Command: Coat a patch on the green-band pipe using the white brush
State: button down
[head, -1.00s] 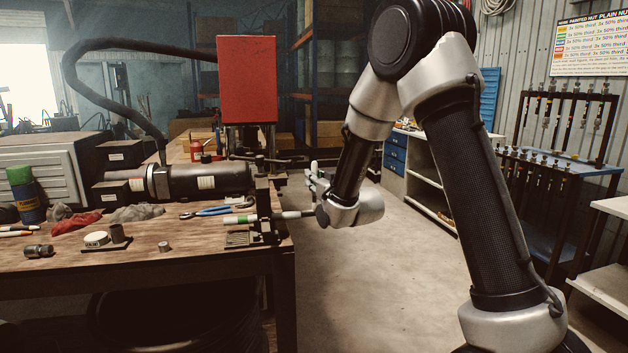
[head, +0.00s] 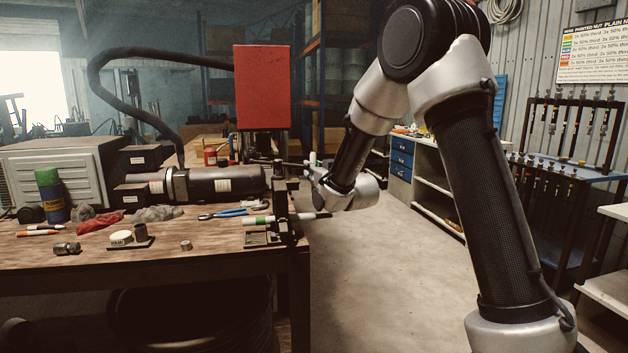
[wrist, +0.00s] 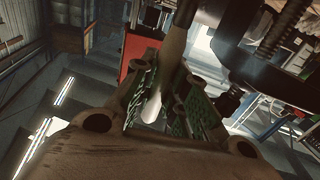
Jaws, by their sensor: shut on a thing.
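My gripper (head: 317,178) is just above and near that end; I cannot tell whether anything touches. In the wrist view my gripper (wrist: 165,100) is shut on a pale, slim-handled thing with a rounded white end (wrist: 152,110), which looks like the white brush. A small white tip of it (head: 313,159) shows above my gripper in the head view. Its bristles cannot be made out.
A red box-shaped machine (head: 263,87) stands behind the clamp, with a black cylinder (head: 215,184) on the bench. Blue-handled pliers (head: 224,212), a red rag (head: 100,220) and a green-topped can (head: 50,193) lie or stand left. The floor right of the bench is clear.

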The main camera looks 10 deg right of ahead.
aim_at(315, 158)
jog(key=shift+r, duration=1.85)
jog(key=shift+d, duration=0.1)
